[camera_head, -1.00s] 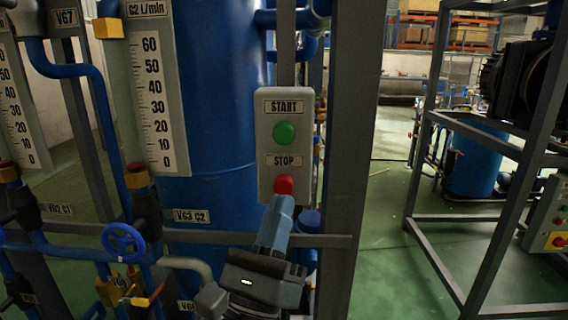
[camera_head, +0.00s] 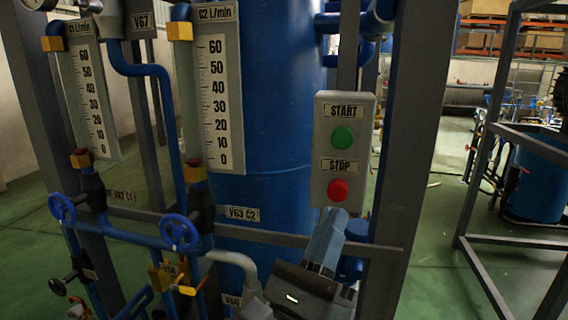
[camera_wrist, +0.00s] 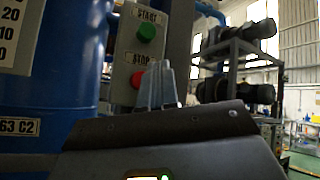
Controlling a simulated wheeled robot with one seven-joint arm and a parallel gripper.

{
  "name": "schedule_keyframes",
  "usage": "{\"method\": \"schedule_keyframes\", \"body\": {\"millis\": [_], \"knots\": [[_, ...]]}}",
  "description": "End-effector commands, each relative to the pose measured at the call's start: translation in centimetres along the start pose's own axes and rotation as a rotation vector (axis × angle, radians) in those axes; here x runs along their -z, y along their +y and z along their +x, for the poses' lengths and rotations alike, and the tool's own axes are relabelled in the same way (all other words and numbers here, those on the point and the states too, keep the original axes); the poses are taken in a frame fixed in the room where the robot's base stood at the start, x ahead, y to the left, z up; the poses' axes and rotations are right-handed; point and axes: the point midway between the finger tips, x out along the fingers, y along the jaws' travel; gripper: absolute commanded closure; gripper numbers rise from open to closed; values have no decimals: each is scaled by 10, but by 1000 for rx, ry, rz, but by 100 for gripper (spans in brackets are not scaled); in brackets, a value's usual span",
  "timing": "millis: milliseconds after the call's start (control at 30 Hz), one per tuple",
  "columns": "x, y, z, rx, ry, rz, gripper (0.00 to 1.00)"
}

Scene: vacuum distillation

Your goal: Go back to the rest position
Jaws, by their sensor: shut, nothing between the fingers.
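My gripper (camera_head: 335,222) is shut and empty, pointing up just below the START/STOP box in the head view. It also shows in the wrist view (camera_wrist: 163,66), its fingertips together beside the box. The grey control box (camera_head: 322,180) has a green START button (camera_head: 342,137) above a red STOP button (camera_head: 338,190). In the wrist view the red button (camera_wrist: 138,79) shows just left of the fingers.
A blue column (camera_head: 265,130) stands behind the box. Flow gauges (camera_head: 217,100), blue valve wheels (camera_head: 179,232) and pipes are at left. A grey upright (camera_head: 415,120) stands close right of the box. Open green floor (camera_head: 430,235) lies further right, before another metal frame (camera_head: 480,170).

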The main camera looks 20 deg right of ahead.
Motion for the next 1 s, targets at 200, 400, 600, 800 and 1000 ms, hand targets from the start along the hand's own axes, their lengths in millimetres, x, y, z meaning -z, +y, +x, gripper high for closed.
{"method": "schedule_keyframes", "body": {"millis": [200,400,600,800,1000], "knots": [[3,-3,-4,-13,-8,-31,100],[16,-23,-28,-92,-74,-242,100],[30,-50,-61,-206,-183,-537,100],[42,-76,-93,-327,-311,-831,100],[52,-104,-125,-453,-464,-1119,100]]}}
